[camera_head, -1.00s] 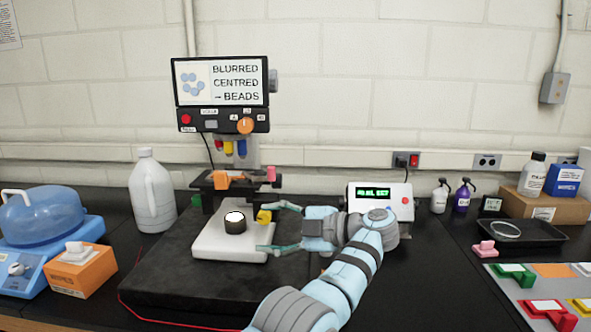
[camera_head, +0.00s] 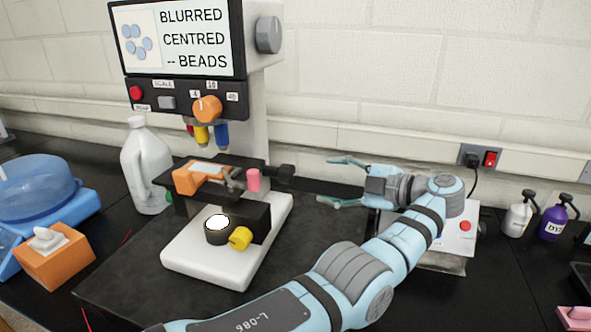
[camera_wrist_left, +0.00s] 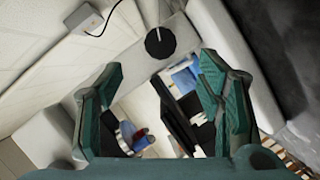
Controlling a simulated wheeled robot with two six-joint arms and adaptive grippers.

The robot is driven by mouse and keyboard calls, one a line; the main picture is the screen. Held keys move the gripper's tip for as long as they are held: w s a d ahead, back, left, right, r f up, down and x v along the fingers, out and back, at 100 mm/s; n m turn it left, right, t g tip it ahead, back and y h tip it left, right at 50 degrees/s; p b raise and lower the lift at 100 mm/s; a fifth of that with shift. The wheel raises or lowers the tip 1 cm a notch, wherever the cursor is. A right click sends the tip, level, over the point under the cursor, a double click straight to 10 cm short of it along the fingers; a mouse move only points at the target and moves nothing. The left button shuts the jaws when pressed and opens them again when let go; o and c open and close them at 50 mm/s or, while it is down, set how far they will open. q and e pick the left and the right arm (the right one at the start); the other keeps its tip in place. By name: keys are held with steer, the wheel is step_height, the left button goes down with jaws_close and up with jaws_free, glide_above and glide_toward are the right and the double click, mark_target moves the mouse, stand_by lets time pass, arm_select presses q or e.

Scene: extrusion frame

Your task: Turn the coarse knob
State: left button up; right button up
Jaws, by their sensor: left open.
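The microscope's screen (camera_head: 188,39) reads "BLURRED CENTRED -- BEADS". A large grey knob (camera_head: 269,34) is on the right side of its head. A yellow knob (camera_head: 240,238) sits low by the white base (camera_head: 202,266). No label shows which one is the coarse knob. My left gripper (camera_head: 335,182) is open and empty, right of the stage, below the grey knob and apart from both knobs. In the left wrist view, a dark round knob (camera_wrist_left: 160,42) with a pale mark lies beyond the open fingers (camera_wrist_left: 162,105). My right gripper is out of view.
An orange selector (camera_head: 207,109) is on the front panel. A black stage arm (camera_head: 318,185) reaches towards my gripper. A white jug (camera_head: 147,165) and an orange box (camera_head: 55,256) stand left. A white device (camera_head: 455,240) is behind my arm. The dark mat's front is clear.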

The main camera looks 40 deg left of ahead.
mark_target(292, 175)
arm_select(q)
steer(key=p+x, duration=0.1)
steer(key=x, duration=1.1)
steer(key=shift+s+a, duration=0.3)
steer(key=shift+a, duration=0.1)
steer(key=shift+s, duration=0.15)
steer(key=c, duration=1.1)
steer(key=shift+r+m+g+p, duration=0.3)
steer(key=shift+m+p, duration=0.1)
steer(key=shift+p, duration=0.5)
steer(key=shift+c, duration=0.2)
steer(key=shift+a+f+m+h, duration=0.1)
steer(key=shift+f+m+h, duration=0.15)
steer(key=shift+m+h, duration=0.15)
steer(key=o, duration=1.1)
steer(key=shift+o, duration=0.2)
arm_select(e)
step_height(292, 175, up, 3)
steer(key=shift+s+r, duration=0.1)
